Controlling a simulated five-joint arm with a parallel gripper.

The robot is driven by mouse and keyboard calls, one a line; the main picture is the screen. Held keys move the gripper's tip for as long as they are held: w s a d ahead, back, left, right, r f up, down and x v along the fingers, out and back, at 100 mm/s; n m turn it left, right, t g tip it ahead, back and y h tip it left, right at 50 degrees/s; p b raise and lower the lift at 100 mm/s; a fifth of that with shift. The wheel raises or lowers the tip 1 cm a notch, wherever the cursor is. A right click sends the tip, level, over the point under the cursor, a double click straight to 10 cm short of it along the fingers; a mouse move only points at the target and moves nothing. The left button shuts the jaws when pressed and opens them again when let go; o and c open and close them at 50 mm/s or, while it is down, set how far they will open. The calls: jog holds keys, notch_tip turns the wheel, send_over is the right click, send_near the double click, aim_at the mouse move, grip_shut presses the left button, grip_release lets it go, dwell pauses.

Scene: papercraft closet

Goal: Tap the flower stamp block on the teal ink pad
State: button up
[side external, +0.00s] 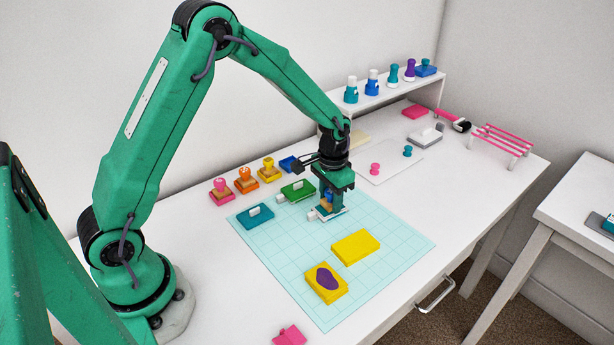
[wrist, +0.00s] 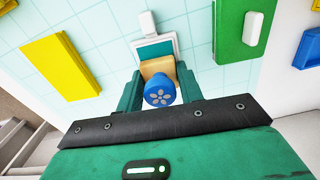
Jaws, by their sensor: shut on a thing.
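My gripper (side external: 327,208) is shut on the flower stamp block, which has a wooden base and a blue round knob with a pale flower on top. The flower stamp block (wrist: 159,92) shows between the jaws in the wrist view. The teal ink pad (wrist: 153,49), with a white rim and a white tab, lies just beyond and below the stamp's wooden base. In the side view the pad's pale rim (side external: 318,214) shows at the foot of my gripper. The base overlaps the pad in the wrist view; I cannot tell whether they touch.
A teal block with a white handle (side external: 255,215) and a green one (side external: 297,190) lie left of my gripper. Yellow blocks, one plain (side external: 355,246) and one with a purple patch (side external: 326,282), lie on the gridded mat (side external: 400,237). Several stamps (side external: 246,181) line the back.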

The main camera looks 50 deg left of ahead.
jog(key=shift+s+f, duration=0.1)
grip_shut()
jog(key=shift+r, duration=0.2)
jog(key=shift+r, duration=2.9)
